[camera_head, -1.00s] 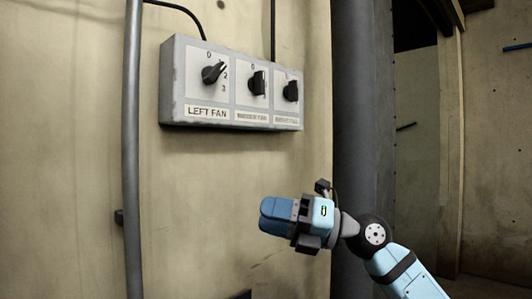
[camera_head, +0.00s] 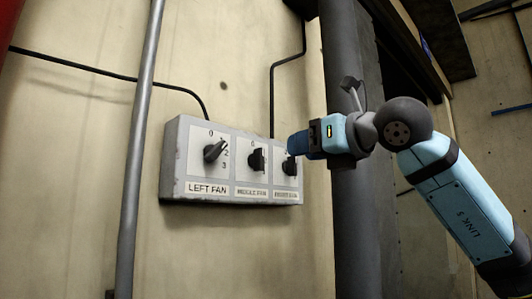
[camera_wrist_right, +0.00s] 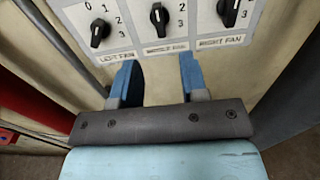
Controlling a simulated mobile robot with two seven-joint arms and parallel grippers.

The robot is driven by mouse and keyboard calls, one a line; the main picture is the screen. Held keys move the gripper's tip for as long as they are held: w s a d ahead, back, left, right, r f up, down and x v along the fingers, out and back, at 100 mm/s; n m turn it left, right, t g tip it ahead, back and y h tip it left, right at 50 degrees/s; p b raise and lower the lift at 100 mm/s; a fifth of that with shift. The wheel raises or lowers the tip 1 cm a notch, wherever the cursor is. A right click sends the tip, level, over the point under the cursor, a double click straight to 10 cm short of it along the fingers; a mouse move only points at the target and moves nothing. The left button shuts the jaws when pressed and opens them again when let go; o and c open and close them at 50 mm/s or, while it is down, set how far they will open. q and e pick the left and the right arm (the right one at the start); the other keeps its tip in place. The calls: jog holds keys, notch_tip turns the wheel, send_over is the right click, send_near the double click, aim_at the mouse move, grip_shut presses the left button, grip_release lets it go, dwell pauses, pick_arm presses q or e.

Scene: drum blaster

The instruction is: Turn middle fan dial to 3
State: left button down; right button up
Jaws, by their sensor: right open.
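The grey control box (camera_head: 172,190) is fixed to the wall and carries three black dials. The middle fan dial (camera_head: 257,160) sits between the left fan dial (camera_head: 215,151) and the right fan dial (camera_head: 290,166). In the right wrist view the middle dial (camera_wrist_right: 159,17) stands nearly upright, its exact number hard to tell. My right gripper (camera_head: 292,144) is in front of the right part of the box and partly covers the right dial's panel. In the right wrist view its blue fingers (camera_wrist_right: 158,80) are apart, empty and below the dials. My left gripper is not in view.
A vertical grey pipe (camera_head: 138,150) runs down the wall left of the box. Black cables (camera_head: 272,95) run along the wall to the box top. A dark column (camera_head: 357,220) stands right of the box. The wall below the box is clear.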

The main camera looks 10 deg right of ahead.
aim_at(263, 157)
jog(key=p+x, duration=0.3)
jog(key=x, duration=0.6)
jog(key=shift+w+a+r, duration=0.1)
jog(key=shift+w+a, duration=0.05)
jog(key=shift+a, duration=0.05)
jog(key=shift+w+a, duration=0.25)
jog(key=shift+w, duration=0.05)
grip_shut()
